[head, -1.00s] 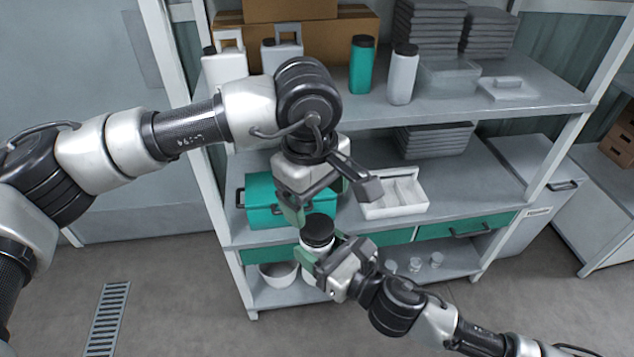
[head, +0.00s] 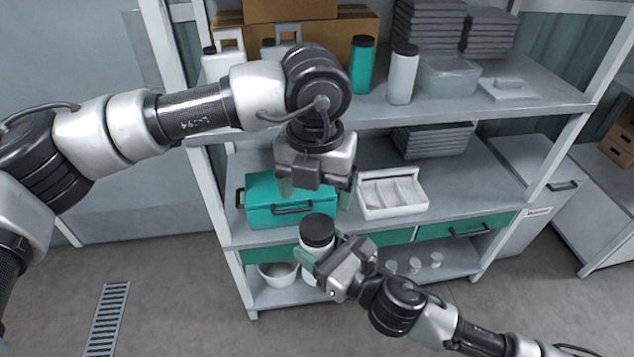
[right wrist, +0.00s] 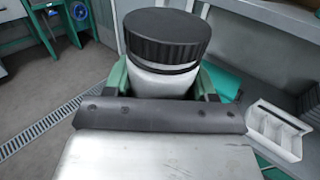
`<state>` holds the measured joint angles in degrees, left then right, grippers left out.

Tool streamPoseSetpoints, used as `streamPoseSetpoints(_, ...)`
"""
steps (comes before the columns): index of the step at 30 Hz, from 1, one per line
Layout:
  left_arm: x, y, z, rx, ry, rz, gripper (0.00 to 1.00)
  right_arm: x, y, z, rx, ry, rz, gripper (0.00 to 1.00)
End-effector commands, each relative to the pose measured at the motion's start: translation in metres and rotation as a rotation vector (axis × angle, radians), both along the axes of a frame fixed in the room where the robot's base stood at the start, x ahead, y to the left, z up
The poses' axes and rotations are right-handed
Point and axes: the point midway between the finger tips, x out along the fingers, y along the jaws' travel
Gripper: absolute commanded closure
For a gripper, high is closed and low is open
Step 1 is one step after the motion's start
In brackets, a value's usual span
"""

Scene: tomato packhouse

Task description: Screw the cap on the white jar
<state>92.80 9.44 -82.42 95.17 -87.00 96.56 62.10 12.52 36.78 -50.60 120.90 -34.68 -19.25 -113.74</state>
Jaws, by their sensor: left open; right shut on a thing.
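The white jar (head: 310,256) is upright in my right gripper (head: 322,262), held in front of the shelf. In the right wrist view the white jar (right wrist: 160,82) stands between green finger pads. The black ribbed cap (head: 317,229) sits level on top of the jar. The cap (right wrist: 167,35) also fills the top of the right wrist view, with a thin dark ring below it; how tightly it is seated cannot be told. My left gripper (head: 315,193) is open and empty, pointing down above the cap and apart from it.
Behind the grippers, a teal case (head: 258,205) and a white divided tray (head: 400,208) stand on the middle shelf. A teal bottle (head: 361,68) and a white bottle (head: 402,78) with black caps stand above. A white bowl (head: 278,275) is on the low shelf.

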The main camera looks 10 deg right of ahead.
Motion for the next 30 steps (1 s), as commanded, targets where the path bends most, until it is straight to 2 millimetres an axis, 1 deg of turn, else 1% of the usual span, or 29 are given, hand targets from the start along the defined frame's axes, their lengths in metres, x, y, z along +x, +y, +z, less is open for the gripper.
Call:
streamPoseSetpoints(1,0.0001,-0.0002,0.0009,0.001,0.002,0.098,0.2,0.0,0.0,0.0002,0.0,0.0,0.0,1.0)
streamPoseSetpoints(6,0.0004,-0.0005,0.0034,0.007,0.009,0.434,0.2,0.0,0.0,0.0002,0.0,0.0,0.0,1.0)
streamPoseSetpoints(9,0.0004,-0.0006,0.0046,0.008,0.012,0.596,0.2,0.0,0.0,0.0002,0.0,0.0,0.0,1.0)
streamPoseSetpoints(12,0.0003,-0.0006,0.0053,0.012,0.015,0.719,0.2,0.0,0.0,0.0002,0.0,0.0,0.0,1.0)
streamPoseSetpoints(15,0.0002,-0.0007,0.0057,0.013,0.015,0.799,0.2,0.0,0.0,0.0002,0.0,0.0,0.0,1.0)
streamPoseSetpoints(18,0.0002,-0.0007,0.0059,0.013,0.016,0.837,0.2,0.0,0.0,0.0002,0.0,0.0,0.0,1.0)
streamPoseSetpoints(30,0.0002,-0.0006,0.0037,0.013,0.016,0.847,0.2,0.0,0.0,0.0001,0.0,0.0,0.0,1.0)
